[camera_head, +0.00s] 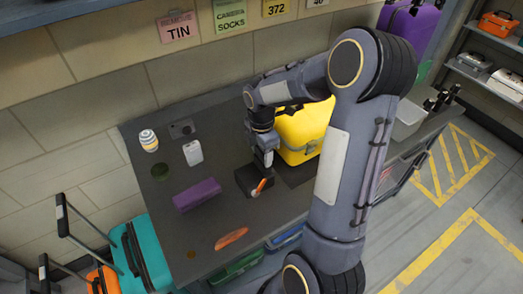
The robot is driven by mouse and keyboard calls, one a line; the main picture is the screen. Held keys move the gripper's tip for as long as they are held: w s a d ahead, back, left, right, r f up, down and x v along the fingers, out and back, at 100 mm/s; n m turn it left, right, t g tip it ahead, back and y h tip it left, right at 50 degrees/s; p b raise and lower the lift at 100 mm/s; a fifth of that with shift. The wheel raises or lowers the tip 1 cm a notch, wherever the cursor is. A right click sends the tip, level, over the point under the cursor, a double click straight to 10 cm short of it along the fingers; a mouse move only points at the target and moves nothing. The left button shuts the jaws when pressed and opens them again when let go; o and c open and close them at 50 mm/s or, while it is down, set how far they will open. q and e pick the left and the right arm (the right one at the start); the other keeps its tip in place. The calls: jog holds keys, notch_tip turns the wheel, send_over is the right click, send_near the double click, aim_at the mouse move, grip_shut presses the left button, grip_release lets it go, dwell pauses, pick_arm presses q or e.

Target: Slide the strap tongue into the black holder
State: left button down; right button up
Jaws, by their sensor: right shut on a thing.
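My right gripper (265,161) points down over the dark table, just left of a yellow bag (312,125) with a grey strap band low on its front. It is shut on a small piece, taken to be the strap tongue, which the fingers mostly hide. A black holder (245,180) sits on the table right below the gripper. A small orange-and-white piece (259,187) lies at the holder's front right side; I cannot tell whether it is in it or against it. My left gripper is not in view.
On the table (190,235) are a purple block (197,195), a white bottle (193,153), a striped round item (148,140) and an orange flat piece (231,237). A teal suitcase (143,255) stands off the left edge. My right arm covers the table's right part.

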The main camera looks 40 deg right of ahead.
jog(key=shift+f+b, duration=0.3)
jog(key=shift+f, duration=0.2)
jog(key=o, duration=1.1)
notch_tip(320, 180, up, 7)
jog(key=shift+f, duration=0.15)
jog(key=shift+r, duration=0.55)
jog(key=shift+r, duration=0.1)
jog(key=s+a+r+m+t+y, duration=0.1)
jog(key=s+a+m+t, duration=0.1)
jog(key=s+a+m, duration=0.2)
jog(key=s+a+r+m+t+y, duration=0.1)
jog(key=s+a+m, duration=0.4)
jog(key=s+m, duration=0.3)
jog(key=s+a+r+m+t+y, duration=0.1)
jog(key=s+a+r+m+t, duration=0.1)
jog(key=s+a+m, duration=0.3)
jog(key=shift+s+a+m+t+y, duration=0.15)
jog(key=shift+s+m+y, duration=0.05)
jog(key=shift+s+m, duration=0.25)
jog(key=shift+s+a+m+t+y, duration=0.1)
jog(key=shift+s+m+t+y, duration=0.1)
jog(key=shift+s+m, duration=0.2)
